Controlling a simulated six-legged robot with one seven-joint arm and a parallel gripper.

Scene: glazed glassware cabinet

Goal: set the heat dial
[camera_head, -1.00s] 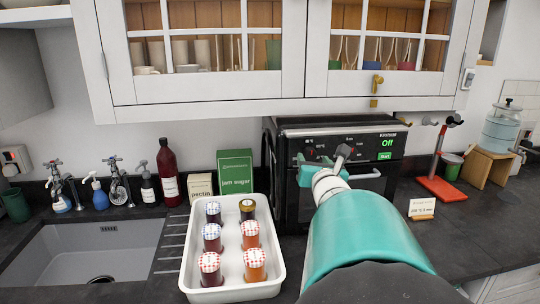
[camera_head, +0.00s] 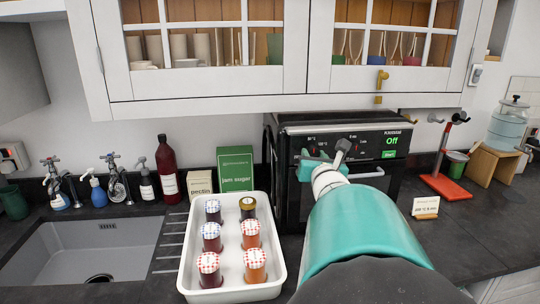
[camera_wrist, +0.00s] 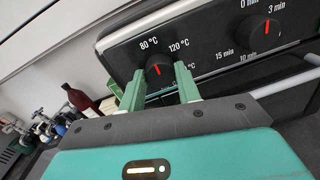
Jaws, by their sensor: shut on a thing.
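The heat dial (camera_wrist: 158,66) is a black knob with a red mark, on the black oven's front panel. In the wrist view 80 °C and 120 °C are printed around it; its lower scale is partly hidden by my fingers. My gripper (camera_wrist: 160,72) has one finger on each side of the dial and is shut on it. In the head view my gripper (camera_head: 318,165) is at the panel's left part and my arm hides part of the oven (camera_head: 290,190). The display (camera_head: 392,141) reads Off, above a green Start button (camera_head: 389,154).
A second dial marked in minutes (camera_wrist: 259,32) sits to the right, above the oven handle (camera_wrist: 290,88). A small card (camera_head: 426,207) stands right of the oven. A white tray (camera_head: 186,270) of several jars is left of my arm. Cabinets (camera_head: 210,108) hang above.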

